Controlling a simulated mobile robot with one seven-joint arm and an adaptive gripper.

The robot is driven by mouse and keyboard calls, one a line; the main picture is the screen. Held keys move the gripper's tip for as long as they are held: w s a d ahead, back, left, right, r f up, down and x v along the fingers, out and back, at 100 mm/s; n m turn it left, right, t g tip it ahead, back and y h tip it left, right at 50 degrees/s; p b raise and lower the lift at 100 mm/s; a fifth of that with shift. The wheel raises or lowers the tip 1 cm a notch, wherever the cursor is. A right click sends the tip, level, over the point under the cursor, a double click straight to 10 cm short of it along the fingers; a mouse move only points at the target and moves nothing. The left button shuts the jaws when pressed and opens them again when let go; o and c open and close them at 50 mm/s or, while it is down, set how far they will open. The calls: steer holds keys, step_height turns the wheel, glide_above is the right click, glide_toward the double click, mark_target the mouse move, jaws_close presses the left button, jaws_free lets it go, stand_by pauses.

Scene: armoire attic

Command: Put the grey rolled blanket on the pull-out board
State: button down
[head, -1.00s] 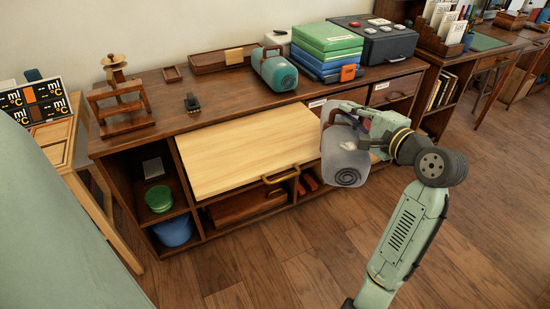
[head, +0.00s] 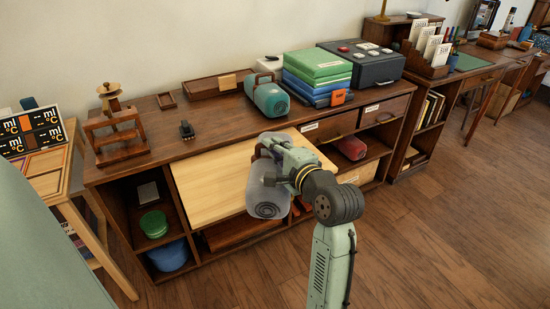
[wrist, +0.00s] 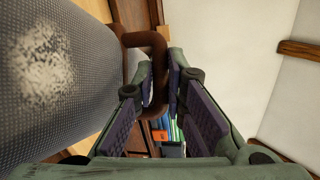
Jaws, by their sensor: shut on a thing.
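The grey rolled blanket (head: 268,197) hangs from my gripper (head: 268,146), its spiral end facing the camera. In the wrist view the grey roll (wrist: 55,85) fills the left side, and its brown handle (wrist: 148,40) runs up to the fingers. My gripper (wrist: 161,88) is shut on that handle. The pale wooden pull-out board (head: 208,185) sticks out from the dark cabinet. The blanket covers its right front part in the head view; its height above the board is hard to tell. The board's left part is bare.
A teal roll (head: 271,98), blue and green boxes (head: 318,68) and a dark case (head: 370,65) stand on the cabinet top (head: 225,117). A red roll (head: 350,148) lies in an open compartment at right. Open floor lies in front.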

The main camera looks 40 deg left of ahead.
mark_target(272, 165)
steer(key=shift+f, duration=1.7)
steer(key=c, duration=1.6)
jaws_free()
steer(key=shift+f, duration=0.1)
steer(key=shift+c, duration=0.2)
